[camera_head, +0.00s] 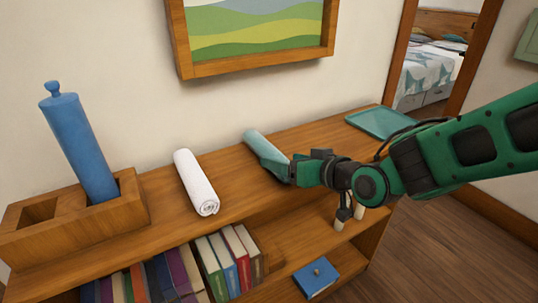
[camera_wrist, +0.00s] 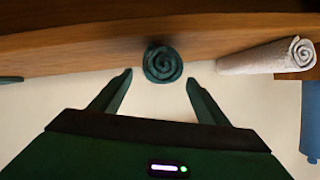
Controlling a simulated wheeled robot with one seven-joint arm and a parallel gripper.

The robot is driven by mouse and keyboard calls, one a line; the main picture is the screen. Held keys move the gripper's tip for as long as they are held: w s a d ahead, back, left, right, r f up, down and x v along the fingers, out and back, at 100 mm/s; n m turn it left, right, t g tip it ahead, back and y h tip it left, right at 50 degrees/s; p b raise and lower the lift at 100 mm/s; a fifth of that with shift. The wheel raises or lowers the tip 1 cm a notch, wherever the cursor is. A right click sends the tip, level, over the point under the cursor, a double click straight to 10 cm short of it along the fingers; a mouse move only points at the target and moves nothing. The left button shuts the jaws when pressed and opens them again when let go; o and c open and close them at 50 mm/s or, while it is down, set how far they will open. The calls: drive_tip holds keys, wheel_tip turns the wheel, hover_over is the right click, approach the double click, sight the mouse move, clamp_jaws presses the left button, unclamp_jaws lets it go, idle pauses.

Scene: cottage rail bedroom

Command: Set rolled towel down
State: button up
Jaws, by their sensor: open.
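A teal rolled towel (camera_head: 260,143) lies on the wooden shelf top, near the wall, its near end partly hidden by my gripper (camera_head: 284,170). In the wrist view its spiral end (camera_wrist: 163,63) faces the camera, between and slightly beyond the fingertips of my gripper (camera_wrist: 159,77). The jaws are open, with a gap visible on both sides of the roll. A white rolled towel (camera_head: 195,180) lies on the shelf top to the left; it also shows at the right of the wrist view (camera_wrist: 265,58).
A wooden two-slot box (camera_head: 120,220) with a blue cylinder (camera_head: 78,145) tilted in one slot stands at left. A teal tray (camera_head: 380,123) lies at the right end of the shelf top (camera_head: 235,185). Books (camera_head: 225,262) and a blue box (camera_head: 316,277) sit below. A picture (camera_head: 255,35) hangs above.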

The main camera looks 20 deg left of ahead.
sight(275, 156)
drive_tip(key=shift+x, duration=2.7)
drive_tip(key=shift+w+r, duration=0.1)
drive_tip(key=c, duration=1.3)
drive_tip(key=shift+r, duration=0.15)
